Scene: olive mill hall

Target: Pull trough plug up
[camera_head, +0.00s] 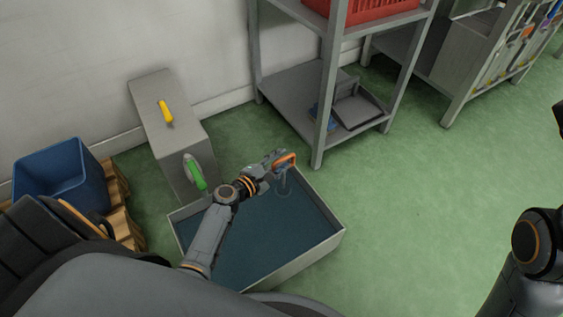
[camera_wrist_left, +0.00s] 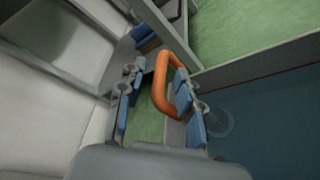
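The trough plug has an orange loop handle (camera_head: 286,159) on a grey stem that goes down into the trough (camera_head: 322,246), a grey-walled tank with a dark blue inside. A faint ring shows around the stem's foot. My left gripper (camera_head: 274,161) is at the handle, above the trough. In the left wrist view my left gripper (camera_wrist_left: 158,105) has its blue-padded fingers apart. The orange handle (camera_wrist_left: 161,84) lies partly between them, close to the right finger, which hides part of the loop. My right arm shows at the right edge, but its gripper is not in view.
Behind the trough stands a grey box (camera_head: 168,130) with a yellow and a green handle. A blue bin (camera_head: 62,170) is at the left on wooden pallets. A grey shelf rack (camera_head: 331,90) stands close behind the trough. The green floor to the right is clear.

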